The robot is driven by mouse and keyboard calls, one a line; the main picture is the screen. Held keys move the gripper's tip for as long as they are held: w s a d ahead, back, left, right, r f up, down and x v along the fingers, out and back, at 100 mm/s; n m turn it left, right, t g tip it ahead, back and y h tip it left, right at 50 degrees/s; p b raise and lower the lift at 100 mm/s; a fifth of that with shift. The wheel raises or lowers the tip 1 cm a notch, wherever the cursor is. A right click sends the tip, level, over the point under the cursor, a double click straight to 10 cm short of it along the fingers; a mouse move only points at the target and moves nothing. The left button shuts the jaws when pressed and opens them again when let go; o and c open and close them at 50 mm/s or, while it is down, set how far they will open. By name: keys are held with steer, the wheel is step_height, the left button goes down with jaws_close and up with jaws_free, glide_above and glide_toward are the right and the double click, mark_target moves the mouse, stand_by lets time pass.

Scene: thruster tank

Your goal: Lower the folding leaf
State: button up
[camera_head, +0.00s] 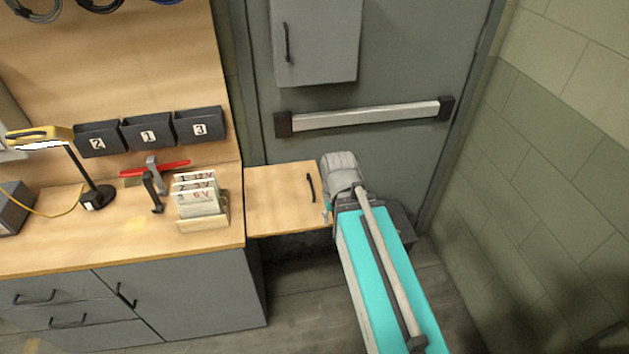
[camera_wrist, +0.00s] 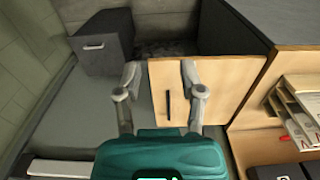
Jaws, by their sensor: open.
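The folding leaf (camera_head: 285,190) is a light wooden panel at the right end of the workbench. It stands out about level with the bench top and has a black bar handle (camera_head: 310,187) near its free edge. In the wrist view the leaf (camera_wrist: 215,85) and its handle (camera_wrist: 168,106) show clearly. My gripper (camera_wrist: 160,70) is open and empty. In that picture, its right finger overlaps the leaf and its left finger is beyond the free edge; I cannot tell the height gap.
The workbench (camera_head: 110,250) holds a card rack (camera_head: 203,222), a red propeller (camera_head: 178,165) and a lamp (camera_head: 97,195). A grey door with a push bar (camera_head: 365,117) stands behind the leaf. Open floor (camera_head: 305,285) shows in front of it. A block wall (camera_head: 550,160) is at right.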

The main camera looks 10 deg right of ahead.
steer(key=w, duration=1.3)
steer(key=y, duration=0.2)
glide_above(311, 183)
steer(key=d, duration=0.3)
steer(key=shift+f+b, duration=0.25)
steer(key=shift+b, duration=0.15)
steer(key=shift+f, duration=0.2)
steer(key=a+f+b, duration=0.1)
steer(key=f+b, duration=0.7)
steer(key=b, duration=0.1)
steer(key=a+f+b, duration=0.1)
steer(key=f+b, duration=0.3)
steer(key=f, duration=0.1)
steer(key=shift+a, duration=0.3)
steer(key=shift+b, duration=0.3)
steer(key=shift+c, duration=0.2)
jaws_close()
